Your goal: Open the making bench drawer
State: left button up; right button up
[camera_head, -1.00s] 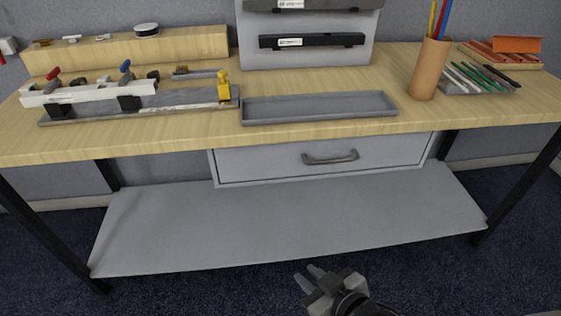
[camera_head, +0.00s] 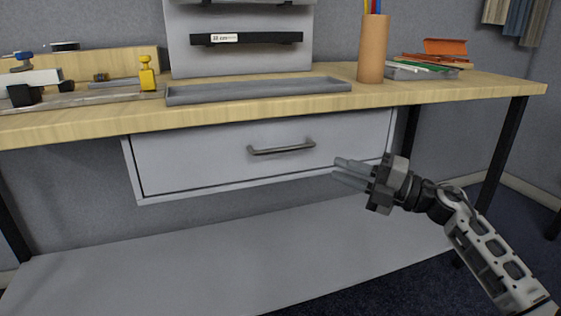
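The making bench drawer (camera_head: 200,160) is a grey front under the wooden bench top, and it looks shut. Its dark bar handle (camera_head: 282,148) runs across the middle of the front. My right gripper (camera_head: 342,170) is right of the handle and a little lower in the picture, apart from it, with its fingers pointing left. Its two fingers show side by side with a small gap, and nothing is seen between them. My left gripper is out of view.
The bench top (camera_head: 430,95) overhangs the drawer. On it are a grey tray (camera_head: 260,90), a brown pencil cup (camera_head: 373,50) and a yellow clamp (camera_head: 147,73). A grey lower shelf (camera_head: 200,255) lies below. A black bench leg (camera_head: 503,150) stands at the right.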

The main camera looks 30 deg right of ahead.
aim_at(280, 150)
jog(key=b+x, duration=0.1)
jog(key=x, duration=1.3)
jog(key=shift+w+a+r+b, duration=0.2)
jog(key=shift+w+b, duration=0.05)
jog(key=shift+b, duration=0.05)
jog(key=shift+c, duration=0.3)
grip_shut()
